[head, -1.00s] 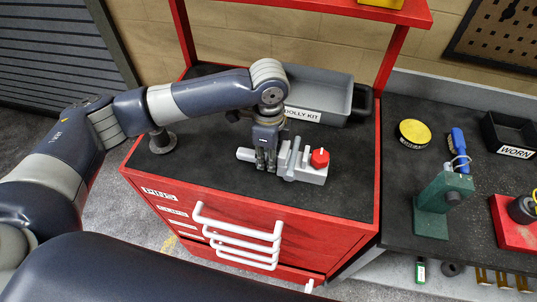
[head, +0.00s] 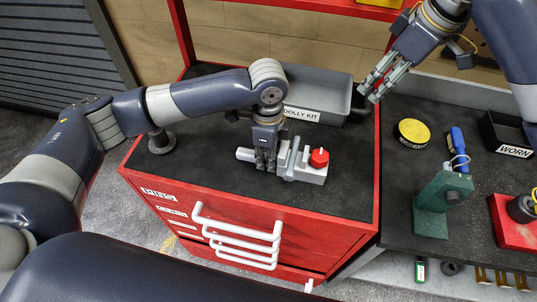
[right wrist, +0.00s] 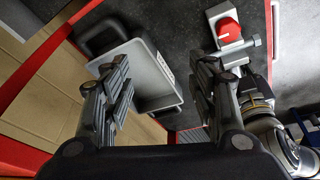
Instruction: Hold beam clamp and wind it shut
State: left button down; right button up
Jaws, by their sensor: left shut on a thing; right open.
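The beam clamp (head: 302,171) is a light grey block with a round red knob (head: 319,158) at its right end. It lies on the black top of the red tool trolley. The knob bears a white line. My left gripper (head: 266,165) points down and is shut on the clamp's left part, hiding some of it. My right gripper (head: 372,93) is open and empty, in the air above the trolley's back right corner. In the right wrist view the clamp (right wrist: 232,50) and its red knob (right wrist: 229,31) lie beyond the right finger, apart from it.
A grey tray (head: 318,92) labelled DOLLY KIT stands at the trolley's back. On the bench at right are a yellow tin (head: 413,132), a green stand (head: 438,204), a blue-handled tool (head: 458,142) and a black WORN bin (head: 510,132). The trolley's front top is clear.

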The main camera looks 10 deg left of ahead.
pick_arm(q)
jog(key=shift+a+r, duration=0.1)
pick_arm(e)
jog(key=s+a+f+n+g+h, duration=0.1)
jog(key=s+a+f+n, duration=0.25)
jog(key=a+f, duration=0.2)
jog(key=n+g+h, duration=0.1)
jog(key=n+h, duration=0.1)
jog(key=n, duration=0.1)
send_over(320, 155)
notch_tip(320, 155, down, 4)
jog(key=shift+w+r, duration=0.1)
jog(key=shift+f, duration=4.15)
